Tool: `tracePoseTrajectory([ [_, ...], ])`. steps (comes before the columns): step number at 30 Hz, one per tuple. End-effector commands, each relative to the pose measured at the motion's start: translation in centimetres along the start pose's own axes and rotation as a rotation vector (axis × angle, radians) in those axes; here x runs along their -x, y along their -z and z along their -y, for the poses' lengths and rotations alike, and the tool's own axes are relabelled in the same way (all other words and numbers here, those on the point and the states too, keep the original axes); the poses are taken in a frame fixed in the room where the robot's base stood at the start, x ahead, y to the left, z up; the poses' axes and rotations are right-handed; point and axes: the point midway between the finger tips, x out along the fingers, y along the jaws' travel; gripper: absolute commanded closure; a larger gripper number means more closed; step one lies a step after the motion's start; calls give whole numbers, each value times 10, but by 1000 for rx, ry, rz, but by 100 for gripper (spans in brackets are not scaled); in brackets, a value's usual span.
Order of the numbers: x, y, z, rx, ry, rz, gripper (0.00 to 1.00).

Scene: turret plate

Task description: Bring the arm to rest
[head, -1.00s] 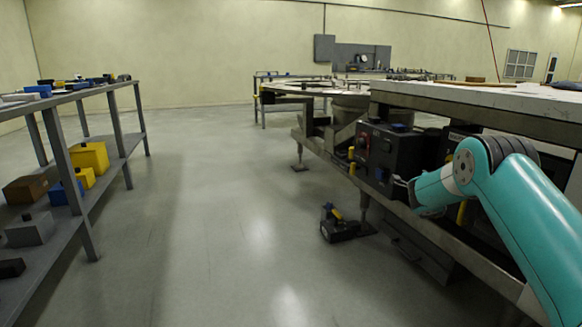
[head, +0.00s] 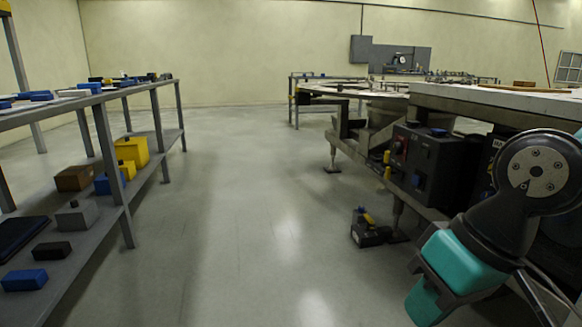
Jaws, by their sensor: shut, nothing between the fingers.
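My arm shows at the right edge of the head view, with a large black round joint and a black link that runs down and left to a teal section near the bottom. No gripper fingers can be made out, so my gripper is not seen. The arm is in front of the heavy machine bench (head: 470,101) and hides part of its lower frame. No held object shows.
A grey shelf rack (head: 118,170) with boxes, including a yellow box (head: 133,151), stands at left. A black control box (head: 428,160) hangs under the bench. A black cordless tool (head: 368,229) is on the floor. The floor between (head: 235,230) is clear.

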Motion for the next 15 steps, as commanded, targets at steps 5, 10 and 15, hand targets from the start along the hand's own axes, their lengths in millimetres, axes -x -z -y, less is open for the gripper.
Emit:
tracePoseTrajectory([
  [5,27,-44,30,204,51,98,100],
  [10,67,-32,42,198,50,97,100],
  [15,117,-19,58,196,49,95,100],
])
